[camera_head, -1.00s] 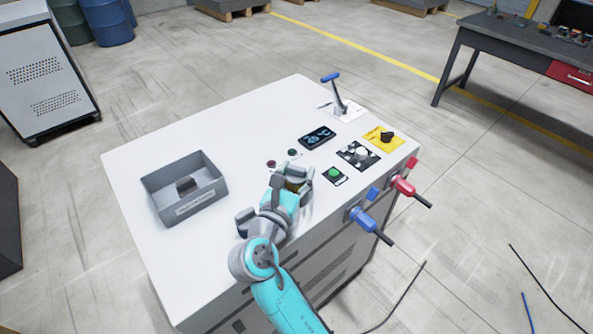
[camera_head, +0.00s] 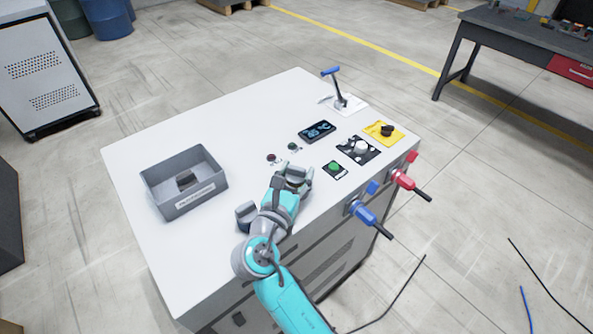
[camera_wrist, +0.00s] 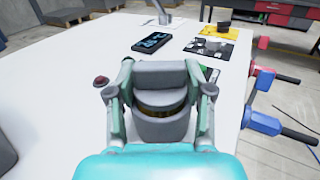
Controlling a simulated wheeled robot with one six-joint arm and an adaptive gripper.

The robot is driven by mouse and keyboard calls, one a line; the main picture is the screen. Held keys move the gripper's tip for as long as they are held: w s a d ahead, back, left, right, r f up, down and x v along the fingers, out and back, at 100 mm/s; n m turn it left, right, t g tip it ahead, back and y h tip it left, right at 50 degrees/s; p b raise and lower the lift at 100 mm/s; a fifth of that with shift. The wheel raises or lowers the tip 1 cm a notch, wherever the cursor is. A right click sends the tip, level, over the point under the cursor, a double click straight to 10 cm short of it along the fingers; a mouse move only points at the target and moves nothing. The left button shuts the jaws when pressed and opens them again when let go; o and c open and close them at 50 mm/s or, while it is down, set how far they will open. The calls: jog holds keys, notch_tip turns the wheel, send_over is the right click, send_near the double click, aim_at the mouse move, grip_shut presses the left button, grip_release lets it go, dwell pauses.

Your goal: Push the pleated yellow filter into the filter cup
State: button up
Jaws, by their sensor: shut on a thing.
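My gripper (camera_head: 294,178) is low over the front part of the white console top. In the wrist view my gripper (camera_wrist: 163,88) is shut on the pleated yellow filter (camera_wrist: 160,111), of which only a thin dark-yellow band shows. Just below that band is the grey round filter cup (camera_wrist: 160,130). The filter appears upright and mostly down inside the cup. My fingers and wrist hide much of both, and I cannot tell whether the filter touches the cup's bottom.
A grey open bin (camera_head: 184,190) with a dark piece in it stands to the left. A green button (camera_head: 334,167), a dark display (camera_head: 317,131), a black knob (camera_head: 387,130) and a lever (camera_head: 338,90) are behind and right. Blue (camera_head: 366,216) and red (camera_head: 403,179) handles stick out on the right side.

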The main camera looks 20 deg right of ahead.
aim_at(293, 183)
jog(key=shift+f, duration=0.25)
jog(key=o, duration=1.3)
jog(key=shift+f, duration=0.15)
jog(key=shift+c, duration=0.2)
jog(key=shift+v, duration=3.75)
